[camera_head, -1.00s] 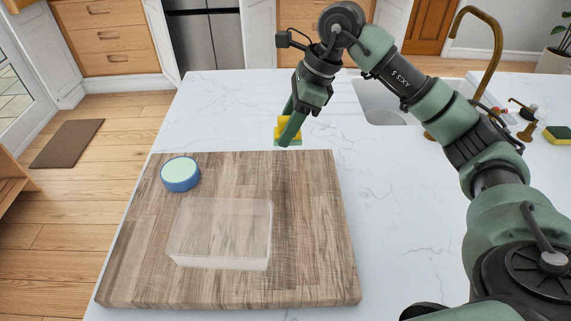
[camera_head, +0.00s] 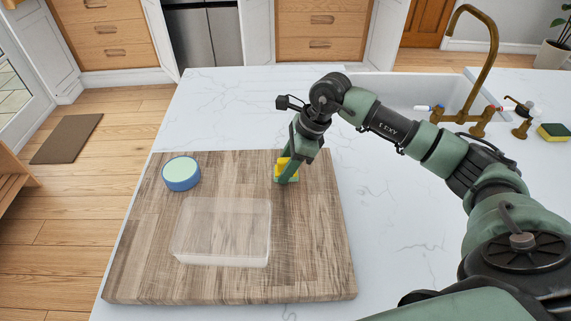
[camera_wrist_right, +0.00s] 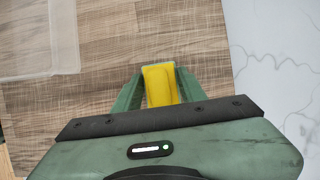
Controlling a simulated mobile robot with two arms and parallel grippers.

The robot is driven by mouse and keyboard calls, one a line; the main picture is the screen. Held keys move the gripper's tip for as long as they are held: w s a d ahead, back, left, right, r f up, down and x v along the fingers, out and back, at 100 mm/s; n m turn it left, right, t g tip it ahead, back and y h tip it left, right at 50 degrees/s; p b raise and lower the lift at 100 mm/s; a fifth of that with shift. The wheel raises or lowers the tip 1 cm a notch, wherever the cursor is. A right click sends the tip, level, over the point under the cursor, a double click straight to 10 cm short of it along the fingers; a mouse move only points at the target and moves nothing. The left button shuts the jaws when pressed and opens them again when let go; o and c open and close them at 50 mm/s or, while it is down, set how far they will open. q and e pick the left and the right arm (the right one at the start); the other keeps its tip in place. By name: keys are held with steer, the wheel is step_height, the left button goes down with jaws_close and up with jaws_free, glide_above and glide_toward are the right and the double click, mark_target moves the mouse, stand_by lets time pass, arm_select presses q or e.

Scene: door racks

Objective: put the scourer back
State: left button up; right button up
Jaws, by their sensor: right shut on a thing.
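My right gripper (camera_head: 287,178) is shut on a yellow block (camera_head: 283,164) that looks like a scourer. It is over the upper right part of the wooden board (camera_head: 130,270), low down; I cannot tell whether it touches the board. In the right wrist view the block (camera_wrist_right: 160,84) sits between the two green fingers, with the board's grain beyond. A second scourer (camera_head: 553,131), yellow with a dark green face, lies on the counter at the far right, by the sink. My left gripper is not in view.
A clear box (camera_head: 222,232) stands on the board's front middle; a blue round tub with a pale green top (camera_head: 182,173) is at its back left. White counter (camera_head: 225,105) behind the board is free.

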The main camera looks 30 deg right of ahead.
steer(key=o, duration=0.8)
steer(key=shift+f, duration=0.15)
steer(key=shift+c, duration=0.2)
steer(key=o, duration=0.4)
steer(key=shift+r, duration=0.35)
steer(key=b+v, duration=0.3)
steer(key=v, duration=0.8)
steer(key=shift+s+d+r+b, duration=0.1)
steer(key=shift+d+r+b, duration=0.05)
steer(key=shift+r+b, duration=0.2)
